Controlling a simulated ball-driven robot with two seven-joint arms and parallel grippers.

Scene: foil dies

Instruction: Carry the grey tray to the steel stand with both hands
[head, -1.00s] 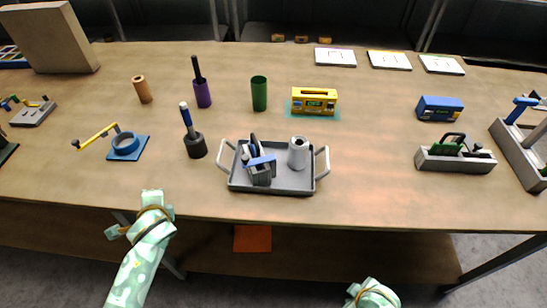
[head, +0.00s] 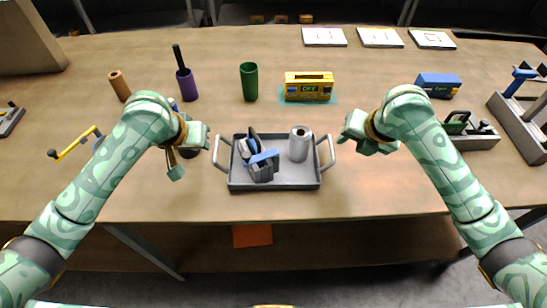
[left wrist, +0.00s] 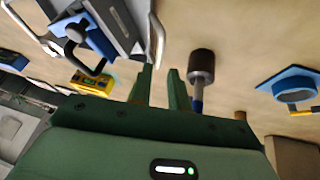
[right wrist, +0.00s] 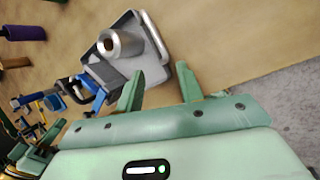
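The grey tray (head: 285,187) lies flat on the table in the head view, with a pale handle on each side. It holds a grey and blue device (head: 262,165) and a silver cylinder (head: 299,144). My left gripper (head: 191,152) is open and empty, just left of the left handle. My right gripper (head: 352,134) is open and empty, right of and slightly above the right handle in the picture. The tray also shows in the left wrist view (left wrist: 138,12) and the right wrist view (right wrist: 150,72). I cannot pick out the steel stand with certainty.
A dark cup with a blue-handled tool is partly hidden behind my left gripper. A yellow box (head: 308,88), a green cup (head: 249,82) and a purple cup (head: 187,85) stand behind the tray. A grey block (head: 478,140) stands at right. The table in front of the tray is clear.

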